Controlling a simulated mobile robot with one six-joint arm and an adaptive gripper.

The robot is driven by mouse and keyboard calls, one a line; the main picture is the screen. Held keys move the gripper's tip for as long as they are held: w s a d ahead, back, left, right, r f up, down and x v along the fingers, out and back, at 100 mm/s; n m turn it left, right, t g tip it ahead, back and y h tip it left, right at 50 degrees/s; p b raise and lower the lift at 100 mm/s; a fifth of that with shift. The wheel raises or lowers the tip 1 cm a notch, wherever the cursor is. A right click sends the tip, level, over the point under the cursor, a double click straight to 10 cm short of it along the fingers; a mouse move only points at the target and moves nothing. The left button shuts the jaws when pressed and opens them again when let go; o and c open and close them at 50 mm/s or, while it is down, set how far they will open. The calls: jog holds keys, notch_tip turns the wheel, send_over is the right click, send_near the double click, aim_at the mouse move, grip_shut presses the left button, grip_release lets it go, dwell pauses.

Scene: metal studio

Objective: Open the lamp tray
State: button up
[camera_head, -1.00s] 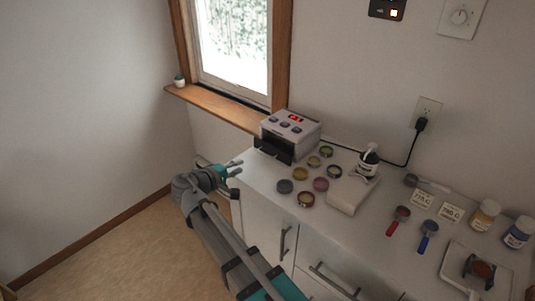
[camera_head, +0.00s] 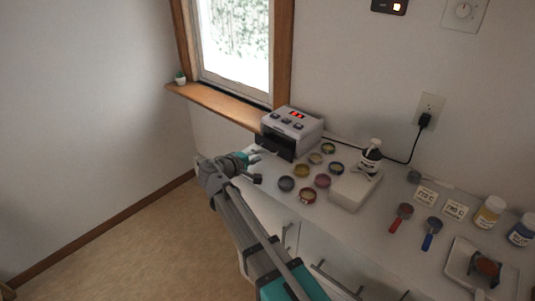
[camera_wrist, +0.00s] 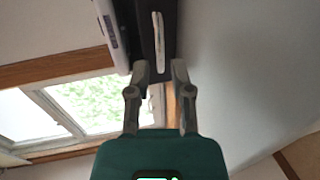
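The lamp (camera_head: 294,123) is a light grey box with a red display and buttons, at the back left end of the counter. Its dark lamp tray (camera_head: 273,146) is at the lower front. In the wrist view the dark tray front (camera_wrist: 170,25) carries a pale, narrow handle (camera_wrist: 158,40), and part of the lamp's grey body (camera_wrist: 112,30) shows beside it. My gripper (camera_head: 257,167) is just in front of the tray. In the wrist view my gripper (camera_wrist: 160,68) is open and empty, its fingertips on either side of the handle's near end. Contact cannot be told.
Several round coloured tins (camera_head: 302,171) lie right of the lamp on the white counter (camera_head: 375,215). A pale block (camera_head: 349,190) and a dark bottle (camera_head: 371,157) stand further right. A wooden window sill (camera_head: 225,108) runs behind the lamp. The floor at left is clear.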

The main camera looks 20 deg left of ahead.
aim_at(267, 151)
jog(key=shift+b+x, duration=0.45)
jog(key=shift+x, duration=2.25)
grip_shut()
